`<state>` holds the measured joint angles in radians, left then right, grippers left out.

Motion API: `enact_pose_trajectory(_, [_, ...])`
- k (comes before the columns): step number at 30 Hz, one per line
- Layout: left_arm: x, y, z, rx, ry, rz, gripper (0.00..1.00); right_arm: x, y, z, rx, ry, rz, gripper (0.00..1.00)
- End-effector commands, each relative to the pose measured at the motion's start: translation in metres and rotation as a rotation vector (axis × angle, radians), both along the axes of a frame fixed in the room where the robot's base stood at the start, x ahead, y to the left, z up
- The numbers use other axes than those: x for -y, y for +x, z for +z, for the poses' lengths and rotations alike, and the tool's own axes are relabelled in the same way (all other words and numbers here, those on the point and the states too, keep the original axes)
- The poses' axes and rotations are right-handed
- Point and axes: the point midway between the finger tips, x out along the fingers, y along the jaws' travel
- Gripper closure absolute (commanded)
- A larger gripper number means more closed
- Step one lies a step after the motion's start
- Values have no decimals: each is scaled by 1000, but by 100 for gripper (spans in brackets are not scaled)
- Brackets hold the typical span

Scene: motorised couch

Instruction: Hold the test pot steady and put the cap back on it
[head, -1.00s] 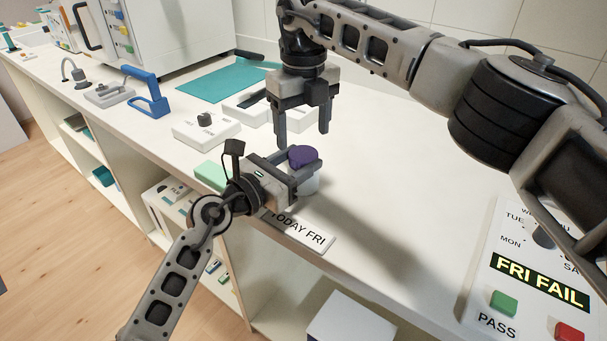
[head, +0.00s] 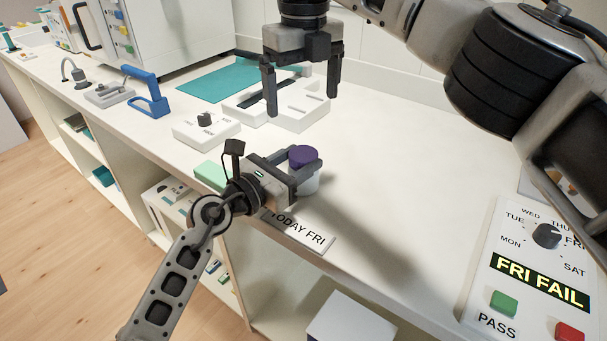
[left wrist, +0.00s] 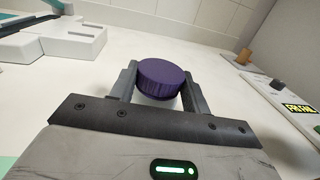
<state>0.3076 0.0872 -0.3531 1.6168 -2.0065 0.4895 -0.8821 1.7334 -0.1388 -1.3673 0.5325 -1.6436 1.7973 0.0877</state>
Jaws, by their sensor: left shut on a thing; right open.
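The test pot (head: 309,184) is a small white pot standing on the counter, with the purple cap (head: 303,156) sitting on its top. My left gripper (head: 304,176) is shut around the pot's body from the left. In the left wrist view the purple cap (left wrist: 160,77) shows between the two fingers, and most of the pot below it is hidden. I cannot tell whether the cap is fully tightened. My right gripper (head: 301,92) is open and empty, pointing down above the counter, up and behind the pot, apart from the cap.
A "TODAY FRI" plate (head: 298,232) lies in front of the pot. A panel reading "FRI FAIL" (head: 540,283) stands at the right. White blocks (head: 299,106), a knob box (head: 206,129) and a blue handle (head: 150,92) are behind and left. The counter right of the pot is clear.

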Motion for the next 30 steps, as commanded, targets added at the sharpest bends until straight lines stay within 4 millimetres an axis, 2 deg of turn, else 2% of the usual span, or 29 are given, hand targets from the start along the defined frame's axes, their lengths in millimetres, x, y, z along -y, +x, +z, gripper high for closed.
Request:
enact_pose_trajectory(1, [0,0,0,-1,1,0,100,-1,0,14,4,0,-2,5])
enact_pose_trajectory(4, [0,0,0,-1,1,0,100,-1,-1,34,2,0,-1,5])
enact_pose_trajectory(14, [0,0,0,-1,1,0,100,0,-1,50,0,-1,1,5])
enact_pose_trajectory(26, [0,0,0,-1,1,0,100,0,-1,53,1,-1,2,5])
enact_pose_trajectory(27, [0,0,0,-1,1,0,48,0,-1,52,1,-1,2,5])
enact_pose_trajectory(29, [0,0,0,-1,1,0,31,0,-1,52,1,-1,2,5])
enact_pose_trajectory(30, [0,0,0,0,0,0,28,1,-1,52,1,-1,1,5])
